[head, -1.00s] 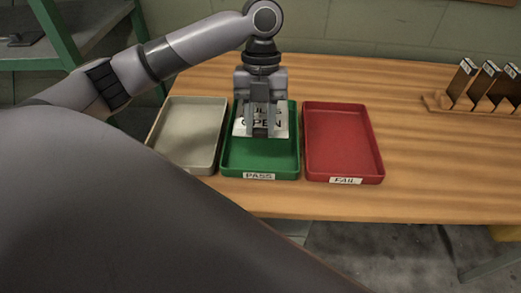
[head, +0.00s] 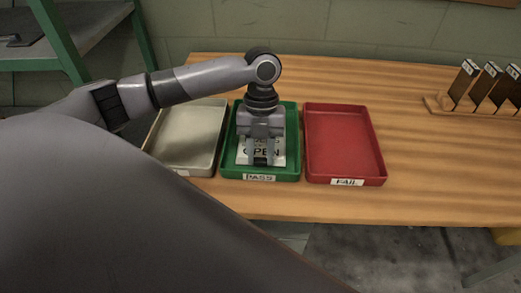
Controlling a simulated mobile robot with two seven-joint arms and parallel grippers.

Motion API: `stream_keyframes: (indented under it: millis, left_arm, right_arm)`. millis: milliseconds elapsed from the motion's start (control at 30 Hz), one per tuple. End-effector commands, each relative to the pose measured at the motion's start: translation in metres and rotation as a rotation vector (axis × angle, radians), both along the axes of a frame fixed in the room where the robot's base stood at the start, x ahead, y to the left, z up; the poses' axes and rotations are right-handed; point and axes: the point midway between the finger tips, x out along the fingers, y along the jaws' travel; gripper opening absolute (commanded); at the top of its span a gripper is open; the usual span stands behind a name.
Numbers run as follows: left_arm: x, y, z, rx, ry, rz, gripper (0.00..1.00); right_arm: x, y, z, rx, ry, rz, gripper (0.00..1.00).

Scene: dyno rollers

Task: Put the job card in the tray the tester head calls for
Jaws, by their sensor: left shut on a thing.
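The job card (head: 260,154) is white with dark print, of which "OPEN" can be read. My left gripper (head: 260,162) points down over the green tray (head: 292,140) labelled PASS and is shut on the card. The card is inside the tray's outline, low down; I cannot tell whether it touches the floor of the tray. The gripper hides part of it. A red tray (head: 343,142) labelled FAIL stands to the right and is empty. A grey-beige tray (head: 190,140) stands to the left, empty where it shows. The tester head and my right gripper are not in view.
The trays stand near the front edge of a wooden table (head: 430,165). A wooden rack (head: 470,105) with several dark upright pieces is at the right. Between it and the red tray the table is clear. A green metal shelf frame (head: 62,45) stands at the left.

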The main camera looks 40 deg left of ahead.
Motion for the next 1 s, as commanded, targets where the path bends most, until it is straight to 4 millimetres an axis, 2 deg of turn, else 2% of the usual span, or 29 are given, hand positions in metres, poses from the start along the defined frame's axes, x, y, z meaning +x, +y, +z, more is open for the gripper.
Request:
stream_keyframes:
  millis: [67,100,133,167,433,567,1000]
  left_arm:
    - [0.000,0.000,-0.002,-0.001,0.001,0.000,0.11]
    - [0.000,0.000,-0.002,0.000,0.000,0.000,0.46]
    - [0.000,0.000,-0.002,0.000,0.000,0.000,0.56]
    - [0.000,0.000,-0.002,0.000,0.000,0.000,0.59]
    - [0.000,0.000,-0.001,0.000,0.000,0.000,0.59]
    - [0.002,0.001,0.008,-0.001,-0.002,0.001,0.59]
    - [0.020,0.012,0.093,-0.002,-0.002,0.001,0.59]
  right_arm:
    - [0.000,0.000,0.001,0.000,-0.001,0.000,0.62]
    - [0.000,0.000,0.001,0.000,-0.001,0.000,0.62]
    - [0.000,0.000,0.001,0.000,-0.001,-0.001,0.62]
    - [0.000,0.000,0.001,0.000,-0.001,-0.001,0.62]
    - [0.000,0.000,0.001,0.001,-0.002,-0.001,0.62]
    - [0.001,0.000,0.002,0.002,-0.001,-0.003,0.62]
    - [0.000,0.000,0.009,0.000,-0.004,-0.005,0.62]
